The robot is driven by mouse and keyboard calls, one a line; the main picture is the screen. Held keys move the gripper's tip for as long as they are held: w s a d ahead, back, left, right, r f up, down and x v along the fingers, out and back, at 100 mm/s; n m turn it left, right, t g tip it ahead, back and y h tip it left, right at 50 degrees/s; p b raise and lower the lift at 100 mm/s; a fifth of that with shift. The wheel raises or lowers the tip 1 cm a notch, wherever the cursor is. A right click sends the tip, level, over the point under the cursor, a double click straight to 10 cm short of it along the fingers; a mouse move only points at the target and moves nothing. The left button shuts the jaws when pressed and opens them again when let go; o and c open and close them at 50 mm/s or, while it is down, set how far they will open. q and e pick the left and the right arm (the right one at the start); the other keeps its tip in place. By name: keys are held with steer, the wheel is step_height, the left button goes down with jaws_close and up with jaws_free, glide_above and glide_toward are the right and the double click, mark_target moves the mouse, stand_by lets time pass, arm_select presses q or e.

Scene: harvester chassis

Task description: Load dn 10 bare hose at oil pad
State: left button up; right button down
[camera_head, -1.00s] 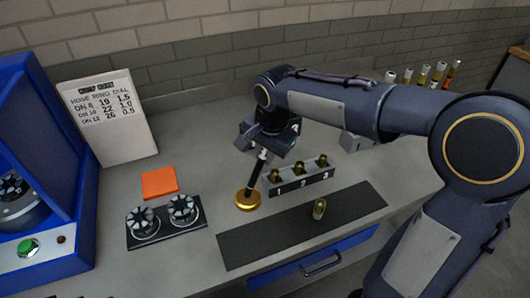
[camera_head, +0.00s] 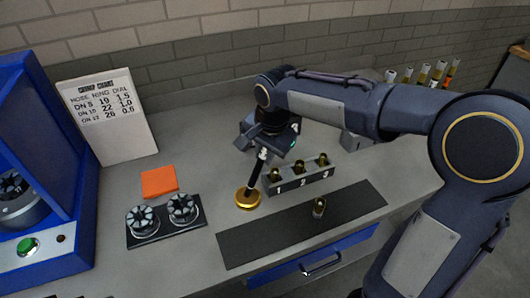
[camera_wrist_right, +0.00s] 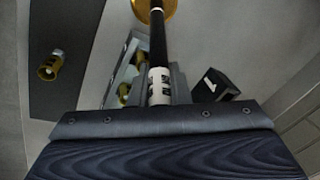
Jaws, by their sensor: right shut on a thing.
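My right gripper (camera_head: 268,143) is shut on a black hose (camera_head: 255,176) with a white printed band near its upper end. The hose slants down to the round gold oil pad (camera_head: 248,199) on the bench. Its lower end is at the pad, but I cannot tell whether it touches or stands just above. In the right wrist view the hose (camera_wrist_right: 157,40) runs from between the fingers (camera_wrist_right: 160,88) to the gold pad (camera_wrist_right: 142,8), which is cut by the top edge. My left gripper is not in view.
A numbered rack (camera_head: 304,182) with brass fittings stands just right of the pad. One fitting (camera_head: 319,208) stands on the dark mat (camera_head: 275,229). Ring dies (camera_head: 182,209), an orange pad (camera_head: 159,182), a chart (camera_head: 112,120) and a blue machine (camera_head: 45,150) are left.

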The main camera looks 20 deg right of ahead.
steer(key=p+v, duration=0.2)
steer(key=w+p+v, duration=0.1)
steer(key=p+v, duration=0.3)
steer(key=v, duration=0.1)
steer(key=shift+w+a+r, duration=0.1)
steer(key=shift+w+r, duration=0.05)
steer(key=shift+w, duration=0.15)
stand_by(0.3)
stand_by(0.7)
